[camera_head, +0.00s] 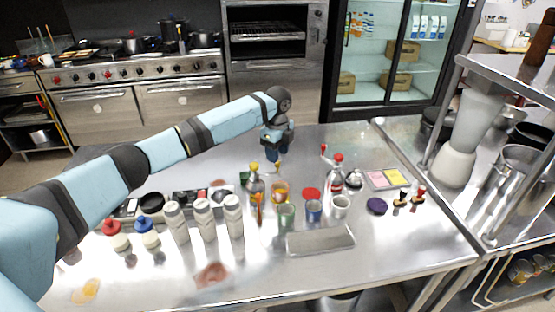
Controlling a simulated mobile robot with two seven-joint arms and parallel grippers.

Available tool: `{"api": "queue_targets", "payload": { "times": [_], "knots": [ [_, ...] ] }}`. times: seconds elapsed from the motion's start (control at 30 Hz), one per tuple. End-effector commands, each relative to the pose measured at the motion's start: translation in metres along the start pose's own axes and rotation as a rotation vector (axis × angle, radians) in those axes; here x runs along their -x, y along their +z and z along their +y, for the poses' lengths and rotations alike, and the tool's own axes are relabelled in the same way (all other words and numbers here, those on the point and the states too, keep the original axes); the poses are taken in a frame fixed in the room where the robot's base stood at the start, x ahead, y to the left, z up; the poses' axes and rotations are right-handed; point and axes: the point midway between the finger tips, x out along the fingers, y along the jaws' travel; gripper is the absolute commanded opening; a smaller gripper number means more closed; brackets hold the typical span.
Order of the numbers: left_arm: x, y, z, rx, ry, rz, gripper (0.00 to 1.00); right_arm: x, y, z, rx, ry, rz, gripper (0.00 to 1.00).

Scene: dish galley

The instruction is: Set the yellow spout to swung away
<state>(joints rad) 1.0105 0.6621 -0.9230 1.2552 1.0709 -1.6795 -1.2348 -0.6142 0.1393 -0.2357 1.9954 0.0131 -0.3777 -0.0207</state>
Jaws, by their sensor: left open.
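Which way the spout points is too small to tell. My left gripper (273,159) points down just behind and to the right of the yellow spout. It is open and appears apart from the dispenser. My right gripper is out of view.
Several cups, including an orange one (280,188), and white bottles (204,217) crowd the front. A metal tray (320,240) lies before them. The table's back (345,135) is clear.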

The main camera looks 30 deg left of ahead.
Motion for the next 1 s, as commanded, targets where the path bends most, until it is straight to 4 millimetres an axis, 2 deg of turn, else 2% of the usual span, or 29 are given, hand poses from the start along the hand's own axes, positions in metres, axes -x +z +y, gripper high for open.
{"api": "queue_targets", "payload": {
  "times": [0.1, 0.2, 0.57, 0.6, 0.8, 1.0],
  "knots": [
    [-0.018, -0.001, 0.000, 0.000, 0.002, 0.000, 0.44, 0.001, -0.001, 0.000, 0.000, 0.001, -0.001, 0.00],
    [-0.027, -0.001, 0.000, 0.000, 0.001, 0.001, 0.44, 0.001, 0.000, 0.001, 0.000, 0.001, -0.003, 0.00],
    [-0.034, -0.001, 0.000, 0.000, 0.000, 0.001, 0.44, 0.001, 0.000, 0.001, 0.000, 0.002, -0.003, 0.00],
    [-0.034, -0.001, 0.000, 0.000, 0.000, 0.001, 0.42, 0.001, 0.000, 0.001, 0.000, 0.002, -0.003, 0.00],
    [-0.034, -0.001, 0.000, 0.000, 0.000, 0.000, 0.00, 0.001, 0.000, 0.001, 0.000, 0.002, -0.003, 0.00],
    [-0.034, 0.000, 0.000, 0.003, 0.000, 0.000, 0.00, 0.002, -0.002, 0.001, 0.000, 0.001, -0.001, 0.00]
  ]
}}
